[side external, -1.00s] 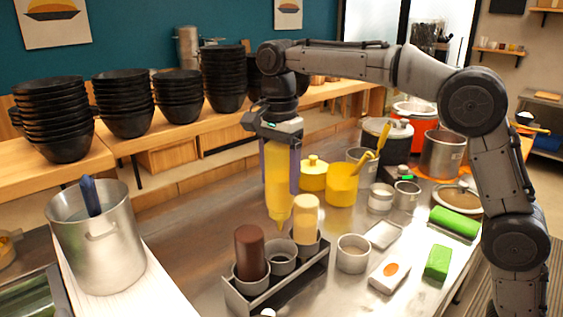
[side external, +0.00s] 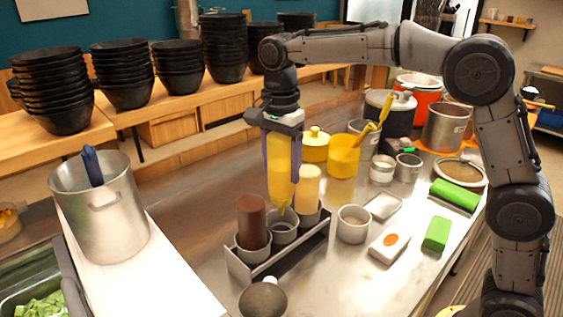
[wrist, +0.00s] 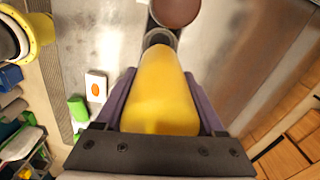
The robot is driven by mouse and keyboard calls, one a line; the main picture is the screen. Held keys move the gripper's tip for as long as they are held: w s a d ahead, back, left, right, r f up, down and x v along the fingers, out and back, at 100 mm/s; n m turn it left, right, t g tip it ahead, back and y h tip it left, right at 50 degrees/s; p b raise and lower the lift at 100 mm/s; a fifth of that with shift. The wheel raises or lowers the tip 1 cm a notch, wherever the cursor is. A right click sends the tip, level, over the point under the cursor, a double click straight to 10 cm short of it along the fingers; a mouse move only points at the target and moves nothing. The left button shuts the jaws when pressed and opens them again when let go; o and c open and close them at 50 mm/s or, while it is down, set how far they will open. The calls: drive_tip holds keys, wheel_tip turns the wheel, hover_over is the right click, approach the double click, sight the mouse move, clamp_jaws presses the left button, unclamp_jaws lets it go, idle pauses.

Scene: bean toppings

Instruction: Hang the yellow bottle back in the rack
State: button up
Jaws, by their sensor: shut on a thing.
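The yellow bottle (side external: 280,170) is held nozzle-down between the fingers of my gripper (side external: 281,160), which is shut on it. In the side view its tip is right at the middle ring of the rack (side external: 284,268), which looks empty. I cannot tell how far the tip is inside the ring. A brown bottle (side external: 251,222) stands in the near-left ring and a cream bottle (side external: 307,190) in the far-right ring. In the wrist view the yellow bottle (wrist: 160,95) fills the space between the fingers, and the brown bottle (wrist: 174,10) shows beyond it.
A steel cup (side external: 353,224), a white box with an orange spot (side external: 389,246) and green blocks (side external: 437,234) lie right of the rack. Yellow pots (side external: 343,158) stand behind. A dark round object (side external: 263,299) is in front. A large steel pot (side external: 120,215) stands left.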

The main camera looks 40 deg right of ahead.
sight(281, 207)
drive_tip(key=shift+f, duration=0.2)
drive_tip(key=shift+f, duration=1.75)
drive_tip(key=shift+f, duration=2.15)
drive_tip(key=shift+f, duration=0.15)
drive_tip(key=shift+f, duration=1.2)
drive_tip(key=o, duration=0.8)
